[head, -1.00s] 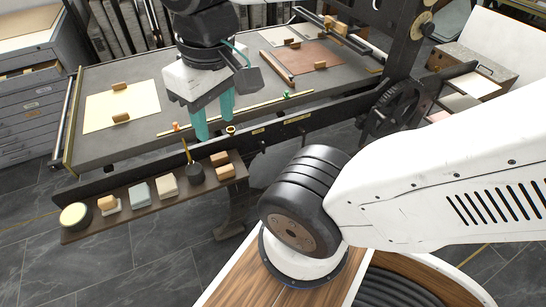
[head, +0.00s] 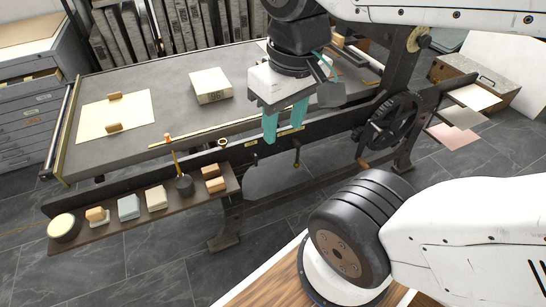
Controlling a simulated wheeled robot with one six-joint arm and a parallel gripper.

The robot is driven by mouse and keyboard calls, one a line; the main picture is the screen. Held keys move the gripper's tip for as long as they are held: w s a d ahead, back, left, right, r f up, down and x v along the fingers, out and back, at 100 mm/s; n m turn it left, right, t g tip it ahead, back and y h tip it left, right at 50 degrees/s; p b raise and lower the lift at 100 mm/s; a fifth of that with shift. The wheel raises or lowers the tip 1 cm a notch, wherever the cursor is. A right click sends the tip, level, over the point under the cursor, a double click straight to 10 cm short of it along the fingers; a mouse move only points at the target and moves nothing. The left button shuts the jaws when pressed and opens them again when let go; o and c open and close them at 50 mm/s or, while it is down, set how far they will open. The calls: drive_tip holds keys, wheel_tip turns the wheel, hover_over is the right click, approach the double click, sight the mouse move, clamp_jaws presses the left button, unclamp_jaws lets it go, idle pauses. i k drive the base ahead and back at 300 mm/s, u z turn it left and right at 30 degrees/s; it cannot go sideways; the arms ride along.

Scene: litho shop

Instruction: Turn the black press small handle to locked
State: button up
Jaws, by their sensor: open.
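The black press (head: 330,128) stands across the view with its long flat bed (head: 160,75). A small dark handle (head: 296,152) with a brownish tip hangs down from the press's front rail, right of centre. I cannot tell its lock state. My gripper (head: 284,124) has two teal fingers, apart and empty, pointing down. In the picture it is just above and slightly left of the small handle. I see no contact, and the depth gap is unclear.
A spoked black wheel (head: 393,120) is on the press's right. A shelf (head: 100,240) with blocks and a dark pot (head: 184,186) projects at the front left. A pale stone block (head: 210,86) and paper (head: 115,116) lie on the bed. Below the small handle is open floor.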

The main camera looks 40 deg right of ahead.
sight(254, 156)
drive_tip(key=z, duration=0.45)
drive_tip(key=i, duration=1)
drive_tip(key=u, duration=0.05)
drive_tip(key=k, duration=0.5)
drive_tip(key=z, duration=2.05)
drive_tip(key=k, duration=1.1)
drive_tip(key=u, duration=2.4)
